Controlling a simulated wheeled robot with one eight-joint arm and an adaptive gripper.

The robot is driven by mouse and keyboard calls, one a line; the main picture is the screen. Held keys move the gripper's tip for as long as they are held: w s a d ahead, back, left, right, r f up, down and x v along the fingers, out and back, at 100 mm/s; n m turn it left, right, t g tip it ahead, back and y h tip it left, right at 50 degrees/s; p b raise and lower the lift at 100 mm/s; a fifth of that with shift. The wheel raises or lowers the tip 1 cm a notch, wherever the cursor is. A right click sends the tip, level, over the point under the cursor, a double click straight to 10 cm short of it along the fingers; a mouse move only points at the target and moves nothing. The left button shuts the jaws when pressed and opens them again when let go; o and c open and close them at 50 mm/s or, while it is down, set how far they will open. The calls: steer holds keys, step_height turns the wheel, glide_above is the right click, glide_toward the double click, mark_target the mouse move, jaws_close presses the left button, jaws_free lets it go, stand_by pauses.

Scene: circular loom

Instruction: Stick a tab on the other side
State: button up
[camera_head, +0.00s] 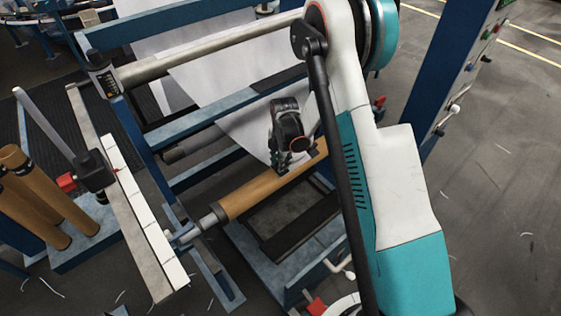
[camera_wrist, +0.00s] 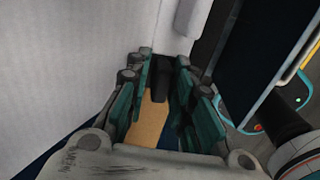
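My gripper (camera_head: 290,165) is above the right part of a tan tube (camera_head: 250,194), close to the white fabric sheet (camera_head: 235,95). In the wrist view, its green-and-grey fingers (camera_wrist: 163,62) stand apart, with the tan tube (camera_wrist: 148,120) showing between and beyond them. A dark shape shows between the fingertips; I cannot tell what it is. No tab is clearly visible in the gripper. The white fabric (camera_wrist: 70,60) hangs at the left of the wrist view. White tabs (camera_head: 135,195) lie in a row along a grey rail at the left. My arm hides the tube's far end.
Several brown tubes (camera_head: 25,200) stand on a blue base at the left. Blue frame bars and a steel roller (camera_head: 200,55) surround the fabric. Open floor lies right.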

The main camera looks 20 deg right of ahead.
stand_by(0.3)
steer(key=r, duration=1.2)
steer(key=shift+s+d, duration=0.15)
steer(key=shift+s, duration=0.2)
